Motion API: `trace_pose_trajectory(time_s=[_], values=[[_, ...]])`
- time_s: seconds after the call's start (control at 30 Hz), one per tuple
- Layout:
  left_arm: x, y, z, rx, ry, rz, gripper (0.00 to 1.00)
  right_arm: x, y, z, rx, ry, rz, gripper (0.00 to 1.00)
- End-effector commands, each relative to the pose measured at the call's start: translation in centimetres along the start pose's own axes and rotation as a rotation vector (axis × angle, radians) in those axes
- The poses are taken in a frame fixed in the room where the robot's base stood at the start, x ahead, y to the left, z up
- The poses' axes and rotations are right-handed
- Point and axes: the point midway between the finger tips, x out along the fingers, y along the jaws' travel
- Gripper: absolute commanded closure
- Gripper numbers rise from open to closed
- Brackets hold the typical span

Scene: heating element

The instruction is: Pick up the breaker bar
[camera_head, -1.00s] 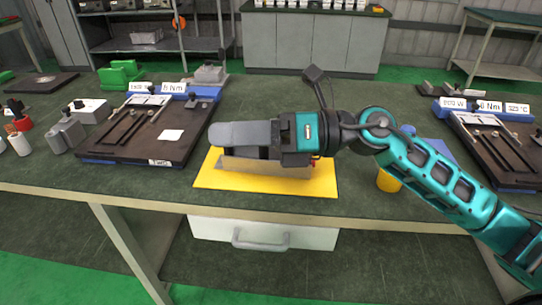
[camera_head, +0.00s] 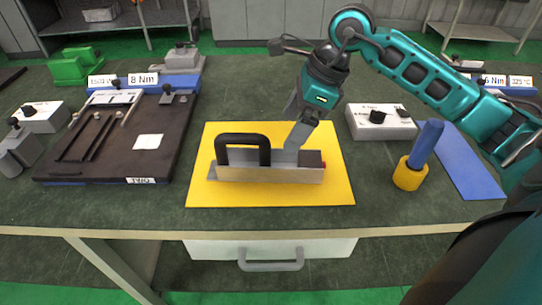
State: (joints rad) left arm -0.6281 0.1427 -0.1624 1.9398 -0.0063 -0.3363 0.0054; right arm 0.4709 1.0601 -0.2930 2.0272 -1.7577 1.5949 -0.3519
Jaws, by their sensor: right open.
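I cannot tell if a finger touches the bar. My left gripper is not in view.
A black fixture board (camera_head: 120,150) with an 8 Nm sign stands at left. The bench front strip is clear.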

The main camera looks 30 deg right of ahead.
Motion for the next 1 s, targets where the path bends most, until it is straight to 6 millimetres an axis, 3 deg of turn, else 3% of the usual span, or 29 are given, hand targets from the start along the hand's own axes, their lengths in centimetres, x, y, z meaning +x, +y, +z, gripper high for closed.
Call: trace_pose_trajectory(time_s=[0.1, 0.37, 0.63, 1.0], values=[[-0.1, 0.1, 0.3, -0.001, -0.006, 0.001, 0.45, 2.2, 0.1, 0.0, 0.002, -0.001, 0.005, 0.06], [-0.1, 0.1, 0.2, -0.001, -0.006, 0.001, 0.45, 4.4, 0.2, 0.0, 0.001, -0.001, 0.004, 0.06], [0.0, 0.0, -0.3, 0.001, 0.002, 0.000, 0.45, 8.2, 0.8, 0.0, 0.002, -0.002, 0.003, 0.06], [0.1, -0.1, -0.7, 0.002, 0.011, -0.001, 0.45, 9.0, 0.7, 0.0, 0.001, -0.001, 0.000, 0.09]])
